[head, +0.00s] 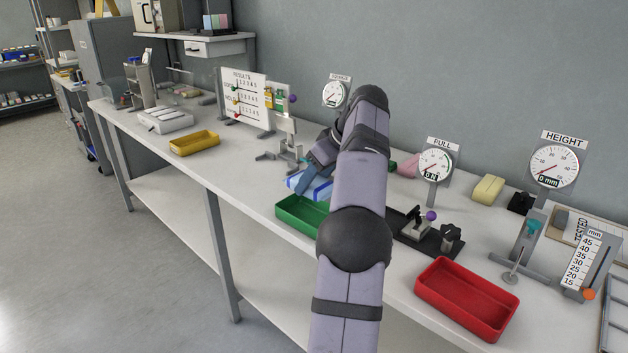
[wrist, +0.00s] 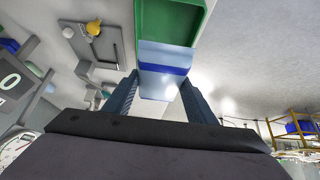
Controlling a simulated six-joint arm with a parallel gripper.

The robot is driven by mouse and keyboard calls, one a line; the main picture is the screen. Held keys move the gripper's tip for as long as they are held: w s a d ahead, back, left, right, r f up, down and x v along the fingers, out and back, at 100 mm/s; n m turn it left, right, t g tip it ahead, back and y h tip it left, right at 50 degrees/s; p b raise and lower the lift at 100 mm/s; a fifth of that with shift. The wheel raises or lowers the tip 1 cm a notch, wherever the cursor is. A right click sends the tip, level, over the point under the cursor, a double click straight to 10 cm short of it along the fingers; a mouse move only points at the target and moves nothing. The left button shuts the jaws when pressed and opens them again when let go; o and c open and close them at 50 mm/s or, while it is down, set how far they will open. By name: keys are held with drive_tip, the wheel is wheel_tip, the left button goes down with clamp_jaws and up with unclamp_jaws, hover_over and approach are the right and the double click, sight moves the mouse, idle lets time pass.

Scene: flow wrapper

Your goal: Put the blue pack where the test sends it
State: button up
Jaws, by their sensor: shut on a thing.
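The blue pack (head: 310,187), with pale and darker blue bands, shows just left of my arm in the head view, at the far edge of the green tray (head: 289,210). It also shows in the wrist view (wrist: 165,65) between the two fingers. My gripper (wrist: 163,84) is shut on the blue pack. In the head view my arm partly hides the gripper, the pack and the green tray's right side. In the wrist view the green tray (wrist: 141,20) lies beyond the pack. I cannot tell the pack's height above the bench.
A red tray (head: 465,298) stands front right and a yellow tray (head: 194,148) further left. Behind are a results board (head: 244,92), a pull gauge (head: 436,165) and a height gauge (head: 554,166). A black fixture (head: 430,232) stands right of my arm.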

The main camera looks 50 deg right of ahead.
drive_tip(key=shift+f+b, duration=2)
drive_tip(key=shift+f, duration=0.6)
drive_tip(key=o, duration=1.7)
drive_tip(key=shift+r, duration=0.1)
wheel_tip(320, 180, up, 7)
drive_tip(key=p, duration=0.7)
drive_tip(key=shift+p, duration=0.3)
